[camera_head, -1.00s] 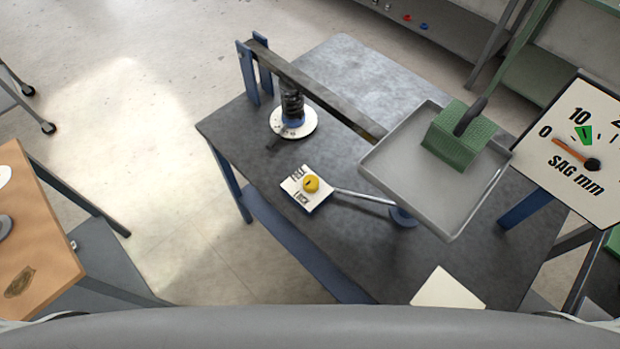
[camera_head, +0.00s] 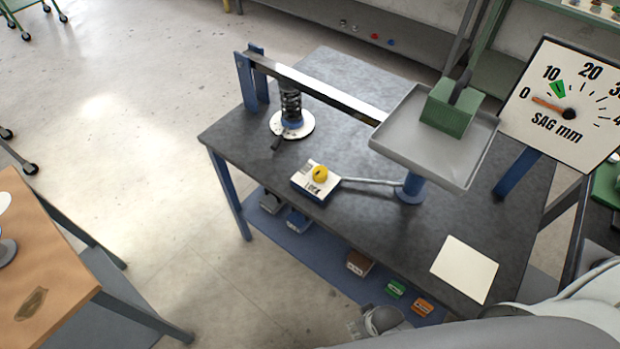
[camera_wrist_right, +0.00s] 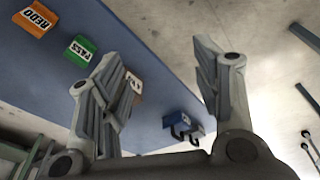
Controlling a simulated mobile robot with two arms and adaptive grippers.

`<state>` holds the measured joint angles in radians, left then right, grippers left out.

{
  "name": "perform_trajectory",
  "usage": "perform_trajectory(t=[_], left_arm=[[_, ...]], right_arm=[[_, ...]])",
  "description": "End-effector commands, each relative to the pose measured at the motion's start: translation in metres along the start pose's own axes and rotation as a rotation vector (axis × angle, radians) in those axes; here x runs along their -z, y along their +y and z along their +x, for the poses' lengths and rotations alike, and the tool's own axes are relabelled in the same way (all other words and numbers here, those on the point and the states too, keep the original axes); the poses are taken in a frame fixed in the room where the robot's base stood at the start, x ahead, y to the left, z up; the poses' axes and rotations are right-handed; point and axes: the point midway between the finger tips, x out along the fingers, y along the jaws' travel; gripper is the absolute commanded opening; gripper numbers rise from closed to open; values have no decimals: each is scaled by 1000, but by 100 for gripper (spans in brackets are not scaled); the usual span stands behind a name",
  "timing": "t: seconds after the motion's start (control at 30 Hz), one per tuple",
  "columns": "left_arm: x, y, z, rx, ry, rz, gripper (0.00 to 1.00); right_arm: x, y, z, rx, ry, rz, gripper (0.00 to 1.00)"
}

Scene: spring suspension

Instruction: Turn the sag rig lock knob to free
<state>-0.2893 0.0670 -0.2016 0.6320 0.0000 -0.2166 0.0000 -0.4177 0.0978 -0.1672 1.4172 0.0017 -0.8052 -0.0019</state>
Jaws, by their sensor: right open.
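The yellow lock knob (camera_head: 320,173) sits on a white and blue box with a label (camera_head: 309,184) near the front edge of the rig table. Part of the label's lettering shows, but I cannot read the knob's setting. A rod runs from the box to a blue post under the tray. My right gripper (camera_head: 376,322) is low at the bottom of the head view, in front of the table and well below the knob. In the right wrist view its two fingers (camera_wrist_right: 160,88) are spread apart with nothing between them. My left gripper is not in view.
The grey tray (camera_head: 396,146) holds a green weight (camera_head: 447,108), right of a spring (camera_head: 291,102) under a lever beam. The sag dial (camera_head: 575,95) stands at right. A white card (camera_head: 465,269) lies on the table. Labelled blocks (camera_head: 423,306) sit on the blue lower shelf (camera_head: 330,261).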

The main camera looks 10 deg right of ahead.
Motion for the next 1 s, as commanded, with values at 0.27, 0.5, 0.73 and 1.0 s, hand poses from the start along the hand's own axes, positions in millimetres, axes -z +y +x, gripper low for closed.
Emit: perform_trajectory(t=[0.27, 0.5, 0.73, 1.0], left_arm=[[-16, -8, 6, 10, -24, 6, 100], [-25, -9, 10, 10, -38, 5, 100], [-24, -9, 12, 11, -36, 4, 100], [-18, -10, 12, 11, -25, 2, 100]], right_arm=[[76, -4, -95, 19, 70, -30, 58], [139, -35, -180, 100, 154, -192, 58], [194, -93, -226, 222, 224, -558, 58], [243, -138, -239, 293, 237, -1058, 58]])
